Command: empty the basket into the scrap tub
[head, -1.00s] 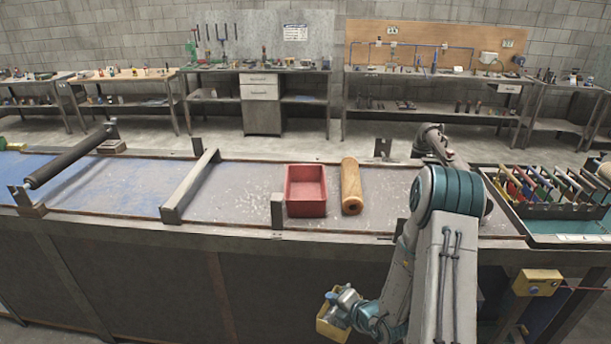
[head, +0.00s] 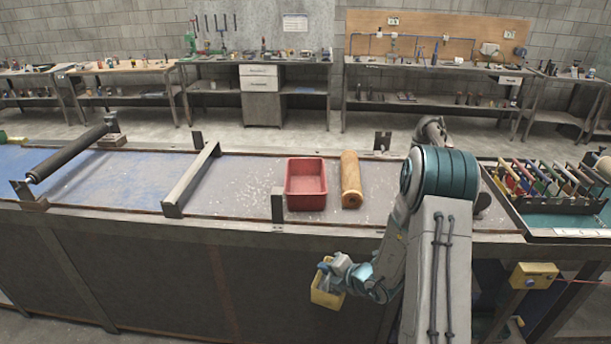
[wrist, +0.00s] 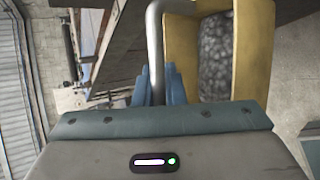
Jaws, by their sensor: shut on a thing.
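My gripper (head: 342,268) is low in front of the bench, below its top edge. It is shut on the grey bar handle (wrist: 155,45) of the yellow basket (head: 324,296). In the wrist view the yellow basket (wrist: 180,50) is beside the fingers on the right, with a grey speckled mass inside. Whether that is loose scrap or mesh I cannot tell. A red tub (head: 306,203), likely the scrap tub, stands upright on the bench, above and left of my gripper. Its visible inside looks empty.
A tan roll (head: 351,180) lies right of the red tub. A short grey post (head: 278,205) stands at its left front, and a crossbar (head: 190,180) spans the bench further left. A rack of coloured items (head: 550,190) is at the right. The bench (head: 230,225) edge lies above the basket.

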